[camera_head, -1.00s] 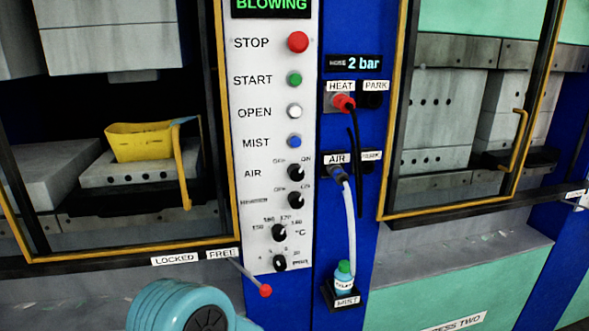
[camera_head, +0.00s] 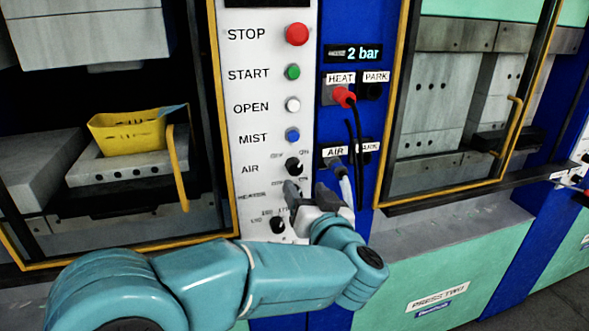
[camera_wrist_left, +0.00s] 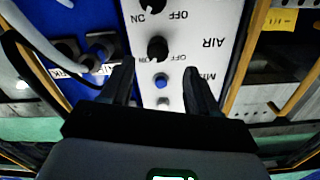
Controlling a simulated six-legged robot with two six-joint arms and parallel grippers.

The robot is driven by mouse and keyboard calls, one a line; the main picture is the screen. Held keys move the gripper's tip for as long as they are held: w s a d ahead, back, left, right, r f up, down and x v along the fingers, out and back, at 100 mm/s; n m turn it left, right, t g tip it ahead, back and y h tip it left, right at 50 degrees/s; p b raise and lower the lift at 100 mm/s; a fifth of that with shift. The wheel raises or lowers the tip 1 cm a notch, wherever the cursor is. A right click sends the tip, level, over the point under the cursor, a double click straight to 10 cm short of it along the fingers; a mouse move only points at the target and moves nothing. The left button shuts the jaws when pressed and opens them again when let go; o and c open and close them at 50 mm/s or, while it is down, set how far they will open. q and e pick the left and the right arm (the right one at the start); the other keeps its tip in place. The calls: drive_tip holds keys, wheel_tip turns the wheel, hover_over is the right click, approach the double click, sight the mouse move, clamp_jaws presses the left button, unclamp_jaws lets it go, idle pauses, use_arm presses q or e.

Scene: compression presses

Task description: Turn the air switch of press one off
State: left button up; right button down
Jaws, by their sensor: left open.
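The air switch of press one (camera_head: 293,166) is a black knob on the white control panel, in the row labelled AIR, with OFF at its upper left and ON at its upper right. Its pointer is too small to read surely. In the left wrist view, which is upside down, the air switch (camera_wrist_left: 157,48) shows beyond the fingertips, between their lines. My left gripper (camera_head: 308,192) is open and empty, in front of the panel, just below and right of the switch, apparently not touching it. The left gripper (camera_wrist_left: 160,75) fingers hide part of the heater row. My right gripper is not in view.
Above the switch are the blue mist button (camera_head: 292,135), white open button (camera_head: 293,104), green start button (camera_head: 292,72) and red stop button (camera_head: 297,34). To the right hang a black cable (camera_head: 358,145) and a hose at the AIR socket.

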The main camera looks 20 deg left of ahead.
sight(296, 172)
use_arm(q)
drive_tip(key=p+x, duration=0.1)
drive_tip(key=x, duration=0.6)
drive_tip(key=shift+d, duration=0.2)
drive_tip(key=shift+a, duration=0.1)
drive_tip(key=c, duration=1)
